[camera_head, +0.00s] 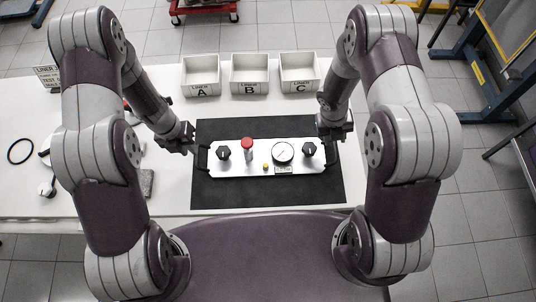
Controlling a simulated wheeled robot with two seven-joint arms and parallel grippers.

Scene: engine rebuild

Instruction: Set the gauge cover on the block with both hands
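The gauge cover (230,169) is a long silver plate with a round white dial, two black knobs, a red-capped post and a small yellow part. It has a dark handle at each end and lies level over the black mat (265,195). I cannot make out a separate block under it. My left gripper (191,147) is by the left handle, and my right gripper (340,133) is just above and beyond the right handle. Both are too small and dark to tell whether the fingers are open, shut or touching the handles.
Three white bins, liner A (201,90), liner B (249,88) and liner C (299,86), stand behind the mat. A black ring (20,151) and a grey block (147,183) lie on the white table at left. The table is clear between bins and mat.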

